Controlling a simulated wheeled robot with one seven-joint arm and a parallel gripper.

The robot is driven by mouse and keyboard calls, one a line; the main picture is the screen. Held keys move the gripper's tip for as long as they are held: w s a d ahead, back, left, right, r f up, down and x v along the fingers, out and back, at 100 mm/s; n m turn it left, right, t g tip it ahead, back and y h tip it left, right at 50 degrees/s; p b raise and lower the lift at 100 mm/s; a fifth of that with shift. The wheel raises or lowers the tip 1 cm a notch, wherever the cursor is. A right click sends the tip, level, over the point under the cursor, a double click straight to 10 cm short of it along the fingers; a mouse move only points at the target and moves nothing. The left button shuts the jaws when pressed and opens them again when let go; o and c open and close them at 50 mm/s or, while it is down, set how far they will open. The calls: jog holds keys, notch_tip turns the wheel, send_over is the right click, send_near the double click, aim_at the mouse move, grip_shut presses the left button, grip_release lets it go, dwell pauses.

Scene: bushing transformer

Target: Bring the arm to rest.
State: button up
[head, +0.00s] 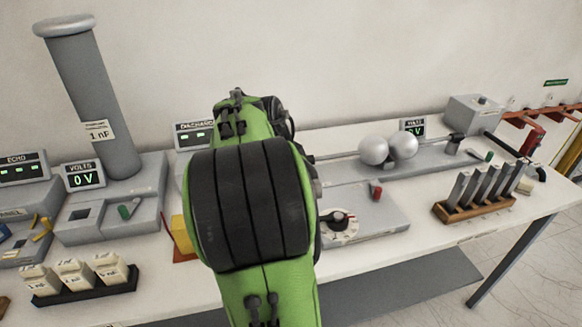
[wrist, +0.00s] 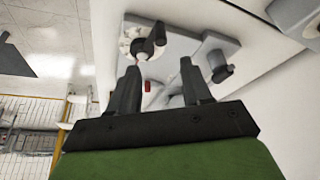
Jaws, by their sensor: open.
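My green and black arm (head: 250,205) stands in the middle of the head view and hides part of the table behind it. My gripper cannot be made out in the head view. In the wrist view my gripper (wrist: 160,82) shows two dark fingers held apart, with nothing between them. Beyond the fingers lies a grey panel with a dial and black knob (wrist: 143,46) and a small red part (wrist: 147,86). I cannot tell how far the fingertips are from the panel.
The white table (head: 400,270) bears a tall grey cylinder marked 1 nF (head: 90,90) at left, a VOLTS meter reading 0 V (head: 84,177), white blocks on a black tray (head: 85,295), two metal spheres (head: 388,149), and a wooden rack of grey pieces (head: 475,208).

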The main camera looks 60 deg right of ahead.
jog(key=shift+p+v, duration=0.35)
jog(key=shift+v, duration=1.35)
